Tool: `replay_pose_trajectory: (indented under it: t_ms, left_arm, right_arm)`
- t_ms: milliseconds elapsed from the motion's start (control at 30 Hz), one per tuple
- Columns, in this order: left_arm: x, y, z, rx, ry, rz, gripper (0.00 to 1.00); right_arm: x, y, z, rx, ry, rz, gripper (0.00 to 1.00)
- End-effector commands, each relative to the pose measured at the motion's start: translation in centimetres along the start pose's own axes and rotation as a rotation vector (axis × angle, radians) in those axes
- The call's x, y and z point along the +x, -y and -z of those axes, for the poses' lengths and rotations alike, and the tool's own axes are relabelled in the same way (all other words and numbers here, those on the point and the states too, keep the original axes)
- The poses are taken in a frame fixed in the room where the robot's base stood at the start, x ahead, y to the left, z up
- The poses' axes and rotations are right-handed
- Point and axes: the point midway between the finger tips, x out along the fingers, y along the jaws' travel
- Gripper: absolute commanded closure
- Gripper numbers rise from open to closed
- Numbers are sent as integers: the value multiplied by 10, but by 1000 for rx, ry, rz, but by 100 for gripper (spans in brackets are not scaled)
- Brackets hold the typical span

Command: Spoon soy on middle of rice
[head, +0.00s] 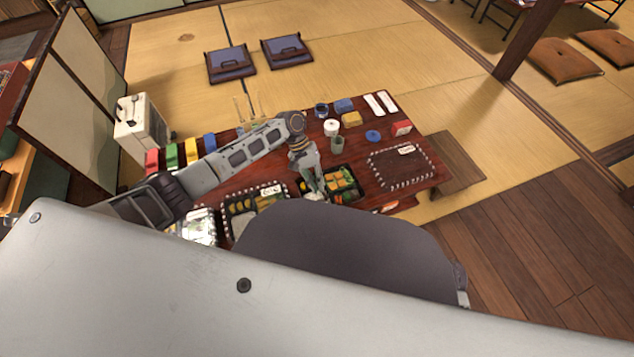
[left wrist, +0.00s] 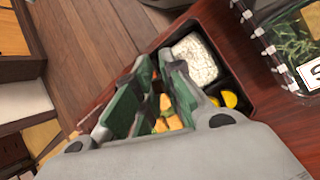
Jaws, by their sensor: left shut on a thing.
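My left gripper (head: 312,188) reaches down over the low table at a black lunch box (head: 362,197). In the left wrist view its two green-padded fingers (left wrist: 158,65) are close together over the box. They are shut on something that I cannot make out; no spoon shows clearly. The rice (left wrist: 195,60) is a white, dark-specked block in a corner compartment, just beyond and right of the fingertips. Orange food (left wrist: 165,115) shows between the fingers, and yellow slices (left wrist: 229,99) lie beside the rice. I cannot identify the soy. My right gripper is not in view.
A second lunch box (head: 226,214) stands left on the dark red table (head: 300,133). Small cups, including a white one (head: 331,127) and a green one (head: 337,144), stand behind the gripper.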

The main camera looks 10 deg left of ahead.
Motion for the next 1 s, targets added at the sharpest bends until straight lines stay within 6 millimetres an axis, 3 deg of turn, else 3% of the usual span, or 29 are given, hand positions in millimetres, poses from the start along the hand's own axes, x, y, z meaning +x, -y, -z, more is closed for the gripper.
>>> replay_pose_trajectory:
  t_ms: [1000]
  left_arm:
    - [-2, 1, 2, 0, 1, 0, 99]
  right_arm:
    - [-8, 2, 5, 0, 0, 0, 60]
